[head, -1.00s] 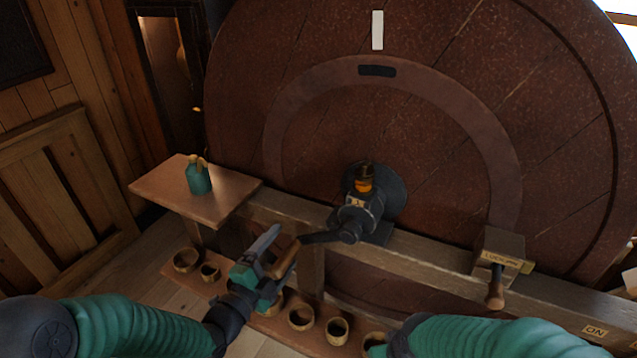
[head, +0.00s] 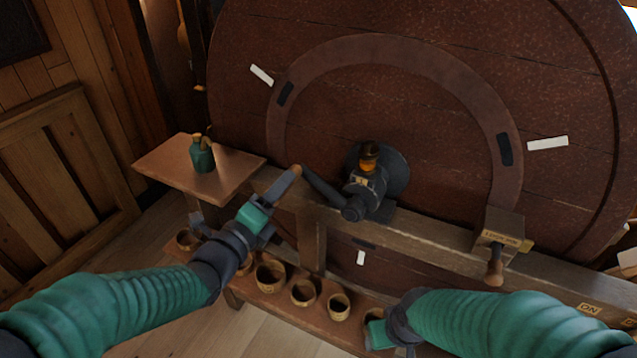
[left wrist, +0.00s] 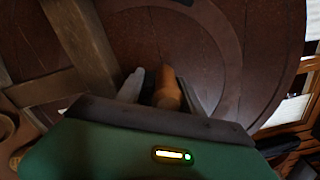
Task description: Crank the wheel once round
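The large red-brown wheel (head: 430,110) stands upright across the head view, with white marks at its upper left, right and bottom. Its dark crank arm (head: 323,190) runs up and left from the hub (head: 370,185). My left gripper (head: 286,182) is at the crank's outer end. In the left wrist view the wooden crank handle (left wrist: 167,90) lies between the two fingers, which look closed on it. My right gripper (head: 380,335) is low in the head view, partly cut off by its own arm, and its fingers cannot be made out.
A lock-pin block (head: 500,232) with a wooden handle sits on the beam at right. A green bottle (head: 202,155) stands on a wooden shelf (head: 160,168) at left. Several wooden cups, including one cup (head: 303,291), stand on a low board below the crank.

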